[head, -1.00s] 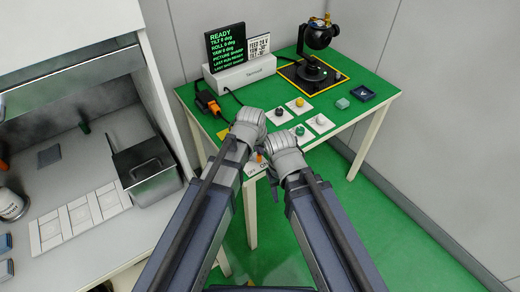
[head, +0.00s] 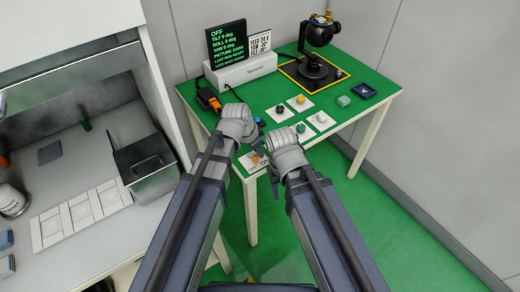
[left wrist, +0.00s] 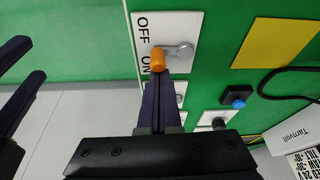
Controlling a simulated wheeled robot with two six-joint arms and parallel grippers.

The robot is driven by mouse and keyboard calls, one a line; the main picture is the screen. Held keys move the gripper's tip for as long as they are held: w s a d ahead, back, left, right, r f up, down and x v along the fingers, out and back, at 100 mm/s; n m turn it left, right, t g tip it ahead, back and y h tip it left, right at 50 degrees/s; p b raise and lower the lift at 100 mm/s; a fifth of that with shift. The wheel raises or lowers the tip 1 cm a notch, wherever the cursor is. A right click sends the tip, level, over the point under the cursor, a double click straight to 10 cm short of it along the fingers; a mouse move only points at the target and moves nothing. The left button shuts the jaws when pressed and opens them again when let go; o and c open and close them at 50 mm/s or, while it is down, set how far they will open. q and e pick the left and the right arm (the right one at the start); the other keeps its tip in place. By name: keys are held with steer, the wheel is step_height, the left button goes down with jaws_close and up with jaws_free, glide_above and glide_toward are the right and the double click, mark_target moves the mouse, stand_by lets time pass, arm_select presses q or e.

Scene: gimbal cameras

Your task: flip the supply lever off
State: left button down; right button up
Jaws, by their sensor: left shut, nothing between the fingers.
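The supply lever (left wrist: 183,51) sits on a white plate marked OFF and ON in the left wrist view. Its orange knob (left wrist: 158,60) points toward the printed words; its exact setting is hard to judge from the angle. It also shows small at the bench's front corner in the head view (head: 256,158). My left gripper (left wrist: 163,85) is shut and empty, its fingertips right beside or against the knob; contact cannot be told. My right gripper (left wrist: 17,82) has its two fingers apart, off to the left in that view. The display (head: 227,45) reads OFF and PICTURE DARK.
The green bench (head: 340,118) holds a blue button (left wrist: 238,100), several buttons on white plates, a Tarnvolt box (head: 240,71) and a black gimbal camera (head: 318,35). A grey cabinet with a metal bin (head: 147,168) stands at left. Green floor is clear at right.

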arm_select(q)
steer(key=shift+s+a+m, duration=0.15)
steer(key=shift+a+m, duration=0.1)
steer(key=shift+m, duration=0.55)
steer(key=shift+s+a, duration=0.1)
steer(key=shift+s, duration=0.1)
steer(key=shift+w, duration=0.2)
steer(key=shift+w, duration=0.65)
